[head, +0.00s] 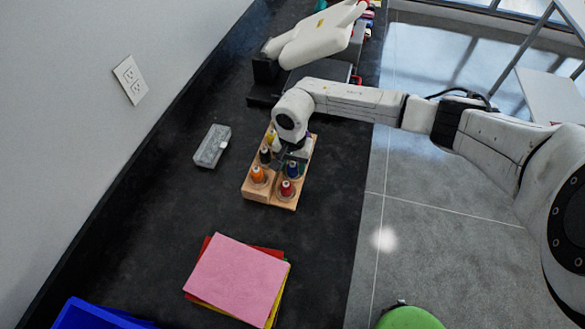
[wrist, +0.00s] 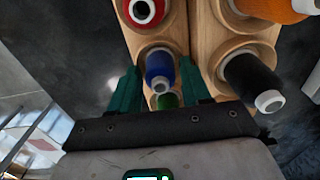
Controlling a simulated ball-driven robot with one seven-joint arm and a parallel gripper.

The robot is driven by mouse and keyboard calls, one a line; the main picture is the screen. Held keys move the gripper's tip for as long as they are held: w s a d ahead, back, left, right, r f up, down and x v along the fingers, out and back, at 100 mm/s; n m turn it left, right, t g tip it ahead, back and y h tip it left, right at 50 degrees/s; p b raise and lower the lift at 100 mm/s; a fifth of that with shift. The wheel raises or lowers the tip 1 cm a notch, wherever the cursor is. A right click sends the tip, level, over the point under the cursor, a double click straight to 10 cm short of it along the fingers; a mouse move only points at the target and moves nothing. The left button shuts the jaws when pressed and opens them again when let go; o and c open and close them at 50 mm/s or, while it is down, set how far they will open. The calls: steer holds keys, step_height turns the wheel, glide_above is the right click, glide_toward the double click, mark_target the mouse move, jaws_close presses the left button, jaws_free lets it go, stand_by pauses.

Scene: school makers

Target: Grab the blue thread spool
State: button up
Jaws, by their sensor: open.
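The blue thread spool (head: 292,168) stands in the wooden spool rack (head: 258,191) on the dark counter. In the wrist view the blue spool (wrist: 159,68) lies between the two green fingers of my gripper (wrist: 157,82). The fingers are apart, one on each side of it; I cannot tell whether either touches it. My gripper reaches down over the rack from above in the head view, where my arm hides part of it. A green spool (wrist: 166,100) shows just beyond the blue one, partly hidden by my gripper.
Close by in the rack are a red spool (head: 286,188), an orange spool (head: 258,174) and a black spool (head: 265,155). A clear box (head: 211,147) lies left of the rack. A pink paper stack (head: 238,276) lies nearer. A sewing machine (head: 310,45) stands behind.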

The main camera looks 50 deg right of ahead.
steer(key=c, duration=0.8)
steer(key=shift+r, duration=0.15)
